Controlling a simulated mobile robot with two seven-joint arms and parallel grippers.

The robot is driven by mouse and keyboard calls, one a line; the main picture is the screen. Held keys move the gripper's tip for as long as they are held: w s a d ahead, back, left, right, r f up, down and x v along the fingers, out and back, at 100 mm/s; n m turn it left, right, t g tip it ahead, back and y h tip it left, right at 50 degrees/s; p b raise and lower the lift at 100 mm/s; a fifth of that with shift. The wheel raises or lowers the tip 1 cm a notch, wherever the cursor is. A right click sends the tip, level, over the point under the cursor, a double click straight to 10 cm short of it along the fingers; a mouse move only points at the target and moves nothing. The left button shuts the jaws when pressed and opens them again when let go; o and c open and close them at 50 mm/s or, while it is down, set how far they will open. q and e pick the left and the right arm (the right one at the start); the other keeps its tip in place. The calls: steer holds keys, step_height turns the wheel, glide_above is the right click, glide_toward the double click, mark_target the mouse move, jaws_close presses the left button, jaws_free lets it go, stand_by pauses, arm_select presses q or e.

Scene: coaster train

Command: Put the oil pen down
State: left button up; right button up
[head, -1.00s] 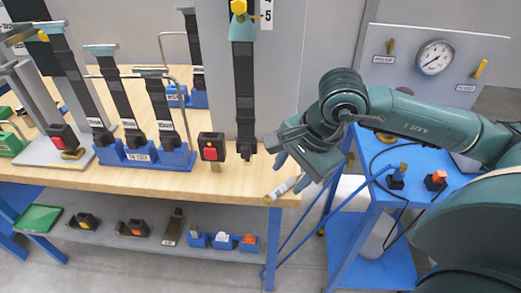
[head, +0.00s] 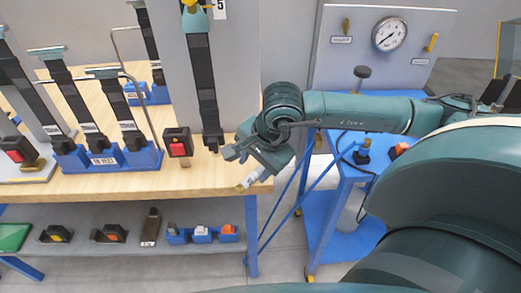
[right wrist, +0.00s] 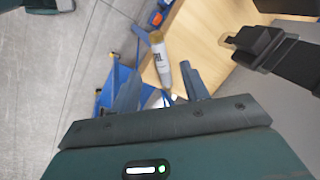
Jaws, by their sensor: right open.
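The oil pen (head: 252,179), a pale tube with a yellowish end, is at the front right corner of the wooden bench top (head: 110,187). In the right wrist view the pen (right wrist: 160,62) shows dark lettering and lies between the spread fingers of my right gripper (right wrist: 160,82), with a gap beside it. In the head view my right gripper (head: 250,162) is just above the pen and partly hides it. I cannot tell whether the pen rests fully on the wood. My left gripper is not in view.
A black belt strap (head: 205,85) hangs just behind the gripper. A red-button buckle (head: 179,146) and a blue rack (head: 110,158) with several straps stand left. A blue cart (head: 345,190) stands right, beyond a gap. The bench's front strip is mostly clear.

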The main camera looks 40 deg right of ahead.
mark_target(248, 180)
steer(key=shift+p+x, duration=0.3)
steer(key=shift+x, duration=2.9)
steer(key=shift+c, duration=0.4)
steer(key=shift+r, duration=0.1)
steer(key=c, duration=0.7)
steer(key=shift+w, duration=0.1)
jaws_close()
